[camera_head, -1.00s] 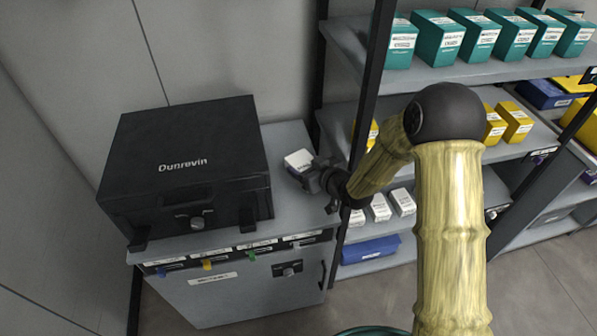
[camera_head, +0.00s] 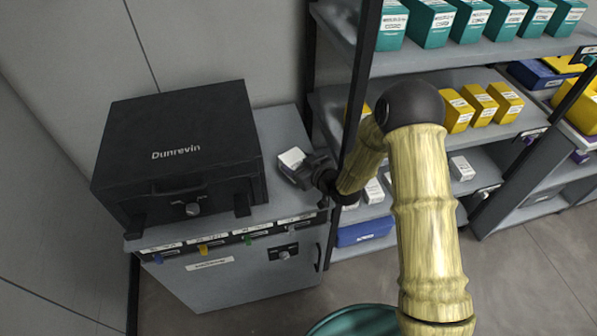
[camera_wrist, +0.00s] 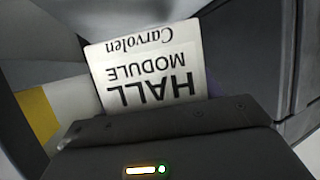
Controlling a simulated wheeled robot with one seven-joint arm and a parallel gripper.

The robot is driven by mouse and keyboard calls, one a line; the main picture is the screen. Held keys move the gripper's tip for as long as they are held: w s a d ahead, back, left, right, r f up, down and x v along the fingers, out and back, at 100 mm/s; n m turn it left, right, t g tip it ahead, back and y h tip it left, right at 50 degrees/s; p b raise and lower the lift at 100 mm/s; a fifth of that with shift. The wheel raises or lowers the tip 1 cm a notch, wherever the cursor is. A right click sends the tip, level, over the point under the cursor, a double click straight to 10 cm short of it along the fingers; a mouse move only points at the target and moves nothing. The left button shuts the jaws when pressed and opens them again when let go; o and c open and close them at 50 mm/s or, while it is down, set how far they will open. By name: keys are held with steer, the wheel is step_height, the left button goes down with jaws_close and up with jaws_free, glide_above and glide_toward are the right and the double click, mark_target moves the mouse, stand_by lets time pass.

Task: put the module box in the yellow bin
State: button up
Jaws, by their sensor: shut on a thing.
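The module box (camera_head: 291,158) is a small white box in my gripper above the right part of the grey cabinet top, right of the black case. In the wrist view the box (camera_wrist: 155,70) shows a white label reading "Carvolen HALL MODULE", upside down. My gripper (camera_head: 303,169) is shut on the box; in the wrist view its dark body (camera_wrist: 170,130) covers the box's near end. I cannot tell whether the box touches the cabinet top. Several yellow boxes stand on the middle shelf, and a yellow container (camera_head: 577,112) shows at the far right; I cannot tell which is the yellow bin.
A black case marked "Dunrevin" (camera_head: 180,150) fills most of the cabinet top (camera_head: 275,130). A shelf rack (camera_head: 440,85) with a dark upright stands close to the right of my gripper. A blue bin (camera_head: 365,231) sits low. Floor at the lower right is clear.

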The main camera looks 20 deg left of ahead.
steer(key=shift+f, duration=2.05)
steer(key=shift+f, duration=0.2)
steer(key=o, duration=1)
steer(key=shift+r, duration=0.15)
steer(key=b+v, duration=0.1)
steer(key=v, duration=1.1)
steer(key=shift+d, duration=0.1)
